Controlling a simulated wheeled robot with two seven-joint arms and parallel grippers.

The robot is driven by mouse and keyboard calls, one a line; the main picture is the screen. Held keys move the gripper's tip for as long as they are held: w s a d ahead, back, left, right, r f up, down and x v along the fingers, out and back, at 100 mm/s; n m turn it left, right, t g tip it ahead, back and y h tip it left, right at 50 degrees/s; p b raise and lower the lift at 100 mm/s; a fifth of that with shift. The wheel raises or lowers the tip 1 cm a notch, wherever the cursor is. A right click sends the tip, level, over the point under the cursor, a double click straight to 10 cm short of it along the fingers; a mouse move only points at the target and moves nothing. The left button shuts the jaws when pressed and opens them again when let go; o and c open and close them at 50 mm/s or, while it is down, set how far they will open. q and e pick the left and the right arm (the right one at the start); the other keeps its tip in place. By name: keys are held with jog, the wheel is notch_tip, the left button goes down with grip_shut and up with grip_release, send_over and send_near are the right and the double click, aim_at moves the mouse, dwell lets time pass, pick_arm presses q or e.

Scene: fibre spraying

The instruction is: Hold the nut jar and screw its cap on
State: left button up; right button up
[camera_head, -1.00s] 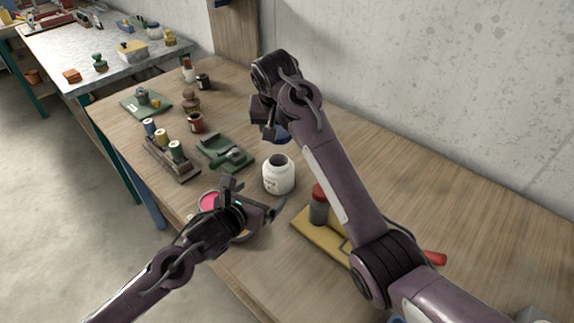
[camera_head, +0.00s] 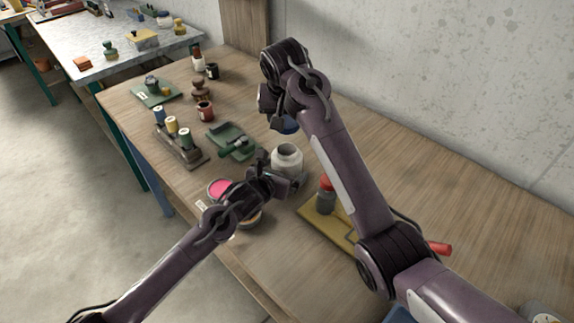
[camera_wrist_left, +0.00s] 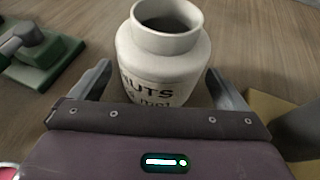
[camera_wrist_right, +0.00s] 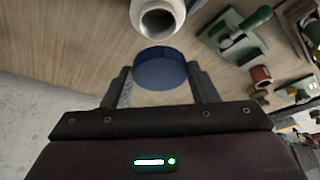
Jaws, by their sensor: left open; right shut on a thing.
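The nut jar (camera_head: 287,160) is white, with "NUTS" lettering, and stands upright and uncapped on the wooden bench. It also shows in the left wrist view (camera_wrist_left: 165,55). My left gripper (camera_wrist_left: 158,85) is open, with one finger on each side of the jar's body; I see no clear contact. The blue cap (camera_wrist_right: 160,70) is between the fingers of my right gripper (camera_wrist_right: 160,78), which is shut on it. In the head view the cap (camera_head: 288,126) hangs behind the jar, partly hidden by my right arm. In the right wrist view the jar's open mouth (camera_wrist_right: 160,20) lies beyond the cap.
A yellow board (camera_head: 318,222) with a red-topped grey container (camera_head: 326,196) lies right of the jar. A green tool on a base (camera_head: 232,142) is to the left. A pink-topped tin (camera_head: 220,188) stands by my left gripper. A spool rack (camera_head: 185,150) is farther left.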

aim_at(286, 145)
pick_arm(q)
jog(key=shift+x, duration=1)
jog(key=shift+c, duration=0.4)
jog(key=c, duration=1.4)
pick_arm(e)
jog(key=shift+s+f, duration=0.15)
jog(key=shift+f, duration=1.1)
jog(key=shift+s+f, duration=0.1)
jog(key=shift+f, duration=1.15)
jog(key=shift+f, duration=0.85)
jog(key=shift+f, duration=0.55)
